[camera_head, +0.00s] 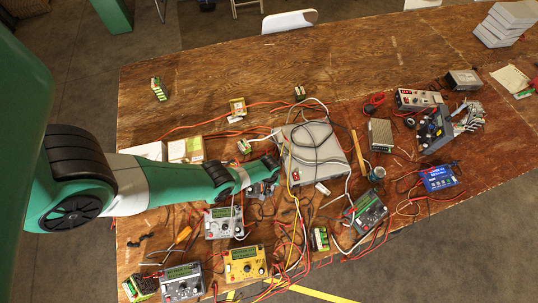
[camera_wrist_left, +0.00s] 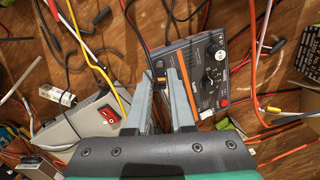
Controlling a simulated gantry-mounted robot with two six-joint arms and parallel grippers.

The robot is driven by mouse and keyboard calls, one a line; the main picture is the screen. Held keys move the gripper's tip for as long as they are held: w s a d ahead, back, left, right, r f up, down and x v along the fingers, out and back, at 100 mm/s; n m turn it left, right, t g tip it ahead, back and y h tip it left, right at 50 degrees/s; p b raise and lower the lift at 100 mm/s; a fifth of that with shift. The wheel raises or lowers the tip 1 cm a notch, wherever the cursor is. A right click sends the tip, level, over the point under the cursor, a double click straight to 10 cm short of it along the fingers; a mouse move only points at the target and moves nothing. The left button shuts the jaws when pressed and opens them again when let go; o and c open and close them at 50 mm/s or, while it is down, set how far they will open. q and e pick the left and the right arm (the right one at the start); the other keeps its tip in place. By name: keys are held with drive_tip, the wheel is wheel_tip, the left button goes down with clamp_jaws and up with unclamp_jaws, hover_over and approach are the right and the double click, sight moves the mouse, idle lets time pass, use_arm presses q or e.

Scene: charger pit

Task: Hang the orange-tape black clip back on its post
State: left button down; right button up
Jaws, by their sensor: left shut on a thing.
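My left gripper (camera_head: 272,168) reaches in from the left in the head view. It is over the cable tangle, beside the grey box (camera_head: 318,150). In the left wrist view its fingers (camera_wrist_left: 160,82) are shut on the small black clip with orange tape (camera_wrist_left: 160,76). A dark cable runs up from the clip. The clip is too small to make out in the head view. A grey charger with orange edging and a black knob (camera_wrist_left: 208,88) lies just right of the fingers. Its post cannot be clearly told apart. My right gripper is not in view.
A red rocker switch (camera_wrist_left: 110,114) sits on the grey box left of the fingers. Loose red, black, yellow and white leads cross the wood table. A yellow meter (camera_head: 245,265) and a grey meter (camera_head: 222,222) stand at the front. The back of the table (camera_head: 330,60) is mostly clear.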

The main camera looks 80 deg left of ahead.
sight(269, 187)
use_arm(q)
drive_tip(key=c, duration=0.7)
unclamp_jaws()
drive_tip(key=shift+o, duration=1)
wheel_tip(269, 187, up, 8)
drive_tip(key=p, duration=0.7)
drive_tip(key=shift+f+p, duration=0.2)
drive_tip(key=shift+p, duration=0.15)
drive_tip(key=shift+f, duration=0.1)
